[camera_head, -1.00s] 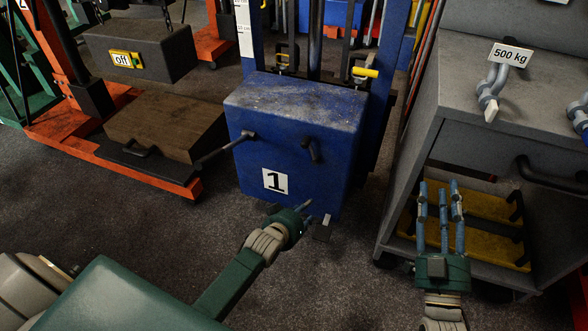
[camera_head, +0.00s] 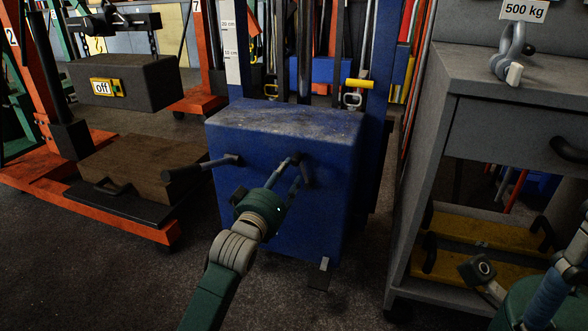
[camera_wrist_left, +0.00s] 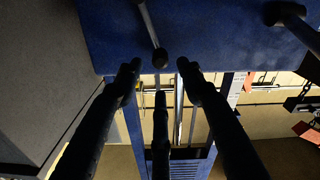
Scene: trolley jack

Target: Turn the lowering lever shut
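The blue jack housing (camera_head: 235,215) carries two dark levers on its front. Which one is the lowering lever is not marked. My left gripper (camera_head: 278,178) is at the housing front, its fingertips beside the short lever. In the left wrist view a round-ended lever (camera_wrist_left: 148,28) has its end between the spread fingers (camera_wrist_left: 158,75), with no clear contact. My right gripper (camera_head: 540,295) is partly cut off at the lower right.
A grey cabinet (camera_head: 420,150) with yellow lower trays (camera_head: 465,232) stands close on the right. A grey shackle (camera_head: 508,60) lies on its top. An orange-framed lift (camera_head: 120,220) with a dark block (camera_head: 150,82) stands left. Dark floor is open in front.

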